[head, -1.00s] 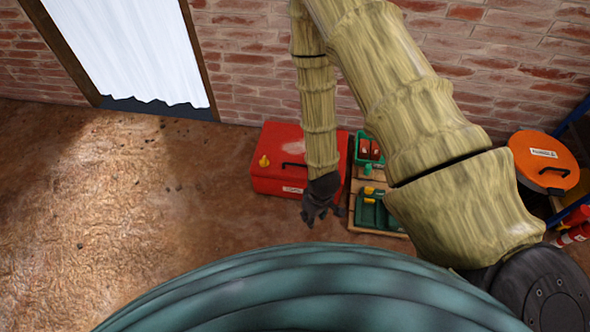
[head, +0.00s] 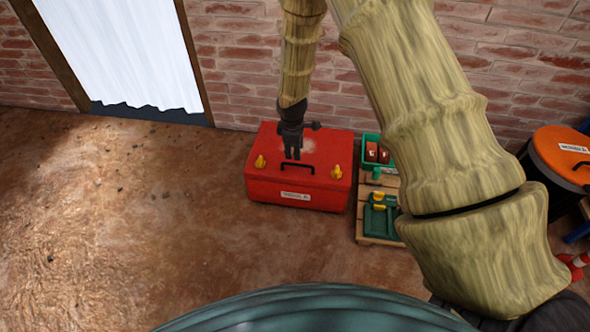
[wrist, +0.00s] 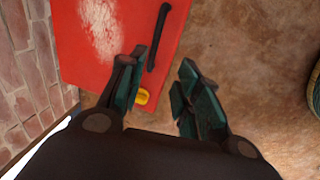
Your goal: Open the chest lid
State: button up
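The red chest (head: 262,189) stands on the floor against the brick wall, its lid shut. A black handle (head: 297,166) is on the lid near its front edge, with a yellow latch (head: 260,162) to the left and another (head: 337,171) to the right. My gripper (head: 292,154) hangs over the lid, just behind the handle in the head view. In the wrist view my gripper (wrist: 160,85) has its fingers apart with nothing between them. The handle (wrist: 158,38) shows beyond the fingertips, and one yellow latch (wrist: 142,97) shows beside the left finger.
A wooden pallet (head: 376,239) with green cases (head: 379,217) stands close to the chest's right. An orange-lidded drum (head: 562,150) is at the far right. A curtained doorway (head: 125,50) is at the left. The floor (head: 130,220) left of the chest is clear.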

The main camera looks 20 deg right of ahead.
aim_at(295, 164)
jog(key=w+f+b, duration=0.1)
jog(key=f, duration=0.2)
jog(key=d+f+b, duration=0.1)
jog(key=f, duration=0.3)
jog(key=w+f+b, duration=0.1)
jog(key=f, duration=0.2)
jog(key=shift+w+d+f+b, duration=0.2)
jog(key=shift+w+b, duration=0.15)
grip_shut()
